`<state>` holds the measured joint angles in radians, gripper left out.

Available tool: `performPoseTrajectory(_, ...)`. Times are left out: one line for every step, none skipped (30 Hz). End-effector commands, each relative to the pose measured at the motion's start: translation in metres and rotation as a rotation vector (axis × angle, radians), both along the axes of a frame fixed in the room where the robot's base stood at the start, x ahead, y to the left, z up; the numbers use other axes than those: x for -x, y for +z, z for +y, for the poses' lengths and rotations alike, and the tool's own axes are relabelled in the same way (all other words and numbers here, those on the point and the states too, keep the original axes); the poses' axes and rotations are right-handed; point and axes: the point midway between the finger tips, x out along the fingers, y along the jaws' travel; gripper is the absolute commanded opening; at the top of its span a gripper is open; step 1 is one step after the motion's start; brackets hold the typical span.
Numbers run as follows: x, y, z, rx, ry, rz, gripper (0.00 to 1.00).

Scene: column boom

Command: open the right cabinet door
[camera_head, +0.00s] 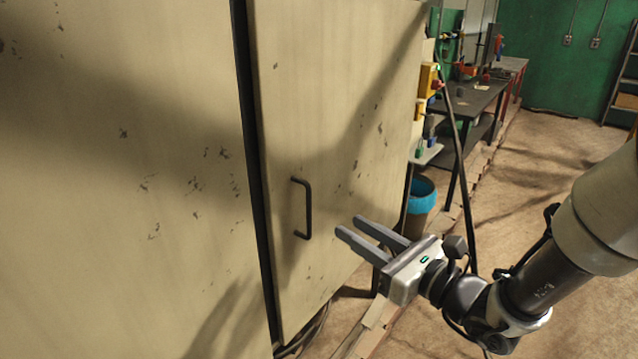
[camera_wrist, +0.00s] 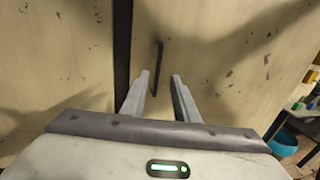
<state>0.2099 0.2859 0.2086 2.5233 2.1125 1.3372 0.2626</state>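The right cabinet door (camera_head: 340,130) is a worn cream panel with chipped paint. It looks shut, with a dark vertical gap along its left edge. Its black bar handle (camera_head: 308,208) is upright, near that left edge. My gripper (camera_head: 347,226) is to the right of the handle in the head view, fingers apart and empty, pointing toward the door. In the wrist view the handle (camera_wrist: 157,68) shows beyond and between the two open fingertips (camera_wrist: 160,77). I see no contact between fingers and handle. The left cabinet door (camera_head: 120,180) is beside it.
A blue-lined bin (camera_head: 421,192) stands past the cabinet's right side. A dark workbench (camera_head: 468,100) with tools is farther back. Cables lie on the floor below the cabinet. Open brown floor (camera_head: 545,150) extends to the right, toward a green wall (camera_head: 560,50).

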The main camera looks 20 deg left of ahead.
Motion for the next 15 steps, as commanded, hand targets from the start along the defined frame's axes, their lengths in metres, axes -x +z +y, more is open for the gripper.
performPoseTrajectory(-0.006, -0.003, 0.013, -0.001, 0.009, -0.008, 0.28)
performPoseTrajectory(-0.010, -0.003, 0.019, -0.001, 0.008, -0.008, 0.28)
performPoseTrajectory(-0.015, -0.002, 0.026, -0.002, 0.009, -0.008, 0.28)
performPoseTrajectory(-0.019, -0.003, 0.031, -0.001, 0.007, -0.008, 0.28)
performPoseTrajectory(-0.022, -0.003, 0.037, -0.001, 0.008, -0.008, 0.28)
performPoseTrajectory(-0.027, -0.003, 0.044, -0.001, 0.007, -0.007, 0.28)
performPoseTrajectory(-0.031, -0.002, 0.050, -0.001, 0.008, -0.008, 0.28)
performPoseTrajectory(-0.035, -0.002, 0.055, -0.001, 0.008, -0.007, 0.28)
performPoseTrajectory(-0.040, -0.003, 0.062, 0.000, 0.007, -0.007, 0.28)
performPoseTrajectory(-0.043, -0.002, 0.068, -0.001, 0.007, -0.007, 0.28)
performPoseTrajectory(-0.046, -0.002, 0.073, -0.001, 0.007, -0.008, 0.28)
performPoseTrajectory(-0.051, -0.002, 0.079, 0.000, 0.006, -0.007, 0.28)
performPoseTrajectory(-0.054, -0.002, 0.084, -0.001, 0.006, -0.008, 0.28)
performPoseTrajectory(-0.057, -0.002, 0.089, 0.000, 0.007, -0.007, 0.28)
performPoseTrajectory(-0.061, -0.002, 0.094, 0.000, 0.006, -0.007, 0.28)
